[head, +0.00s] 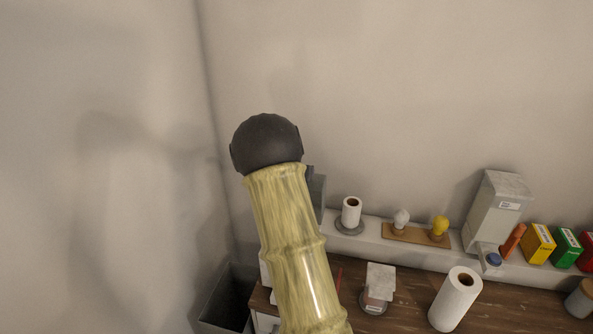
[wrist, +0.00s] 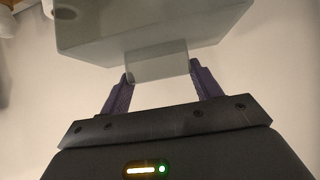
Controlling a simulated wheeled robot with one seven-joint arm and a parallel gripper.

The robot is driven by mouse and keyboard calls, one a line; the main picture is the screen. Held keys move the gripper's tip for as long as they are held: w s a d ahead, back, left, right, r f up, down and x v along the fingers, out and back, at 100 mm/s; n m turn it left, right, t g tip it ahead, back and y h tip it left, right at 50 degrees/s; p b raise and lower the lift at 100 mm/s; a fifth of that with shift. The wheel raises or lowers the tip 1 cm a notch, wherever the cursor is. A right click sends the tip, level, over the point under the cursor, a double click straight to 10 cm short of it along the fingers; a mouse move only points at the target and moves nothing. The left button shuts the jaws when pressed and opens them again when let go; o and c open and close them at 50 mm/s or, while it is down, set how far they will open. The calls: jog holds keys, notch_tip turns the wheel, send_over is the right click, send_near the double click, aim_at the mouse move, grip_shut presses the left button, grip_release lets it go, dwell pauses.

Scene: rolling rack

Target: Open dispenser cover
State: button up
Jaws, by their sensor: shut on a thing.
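In the wrist view a pale grey box-like body, apparently the dispenser cover (wrist: 150,28), fills the top of the picture. A small pale tab (wrist: 157,66) sticks out from its near edge. Only a narrow grey strip of a box (head: 318,196), perhaps the dispenser, shows just right of my arm against the wall.
A wooden counter (head: 410,312) with a paper towel roll (head: 455,299) lies below. A ledge behind it carries another roll (head: 351,212), two bulb-shaped things on a board (head: 415,234), a tall grey box (head: 497,212) and coloured boxes (head: 538,244). A dark bin (head: 226,300) stands left.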

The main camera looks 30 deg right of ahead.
jog(key=o, duration=1.4)
jog(key=shift+a+r, duration=0.1)
jog(key=shift+a, duration=0.05)
jog(key=shift+w, duration=0.1)
jog(key=shift+s, duration=0.2)
jog(key=p+v, duration=0.1)
jog(key=v, duration=1.6)
jog(key=shift+a, duration=0.15)
